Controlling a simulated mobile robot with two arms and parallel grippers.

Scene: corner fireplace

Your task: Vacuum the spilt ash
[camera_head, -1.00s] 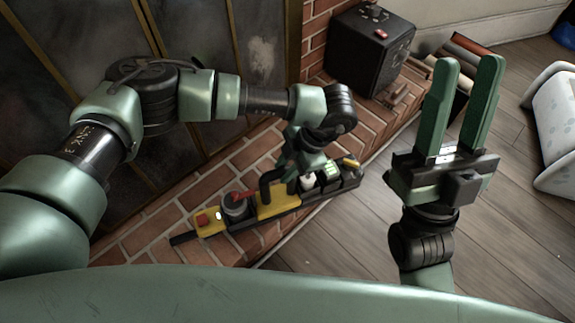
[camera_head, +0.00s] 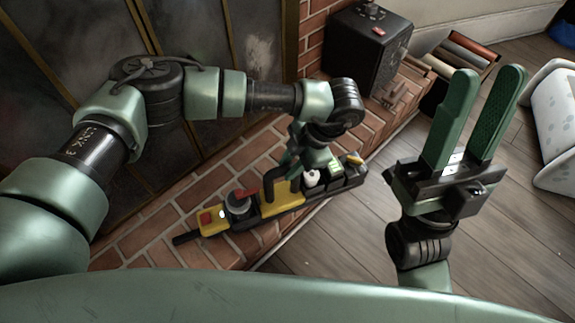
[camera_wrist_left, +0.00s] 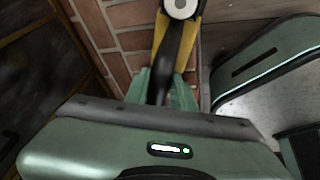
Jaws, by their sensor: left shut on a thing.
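A long yellow-and-black handheld vacuum (camera_head: 283,197) lies along the brick hearth, with a dark narrow end at the left and a red button on its yellow left part. My left gripper (camera_head: 291,163) is shut on its black handle; the arm partly covers the grip. In the left wrist view the green fingers (camera_wrist_left: 167,92) close around the black handle, with the vacuum's yellow body (camera_wrist_left: 186,48) beyond. My right gripper (camera_head: 489,82) is open and empty, its fingers pointing up, over the wooden floor. I cannot make out spilt ash in either view.
A black box (camera_head: 368,48) with a red item on top stands at the hearth's far end. Beside it is an open bin (camera_head: 452,62) with rolls or logs. A pale spotted cushioned object (camera_head: 555,125) is at the right.

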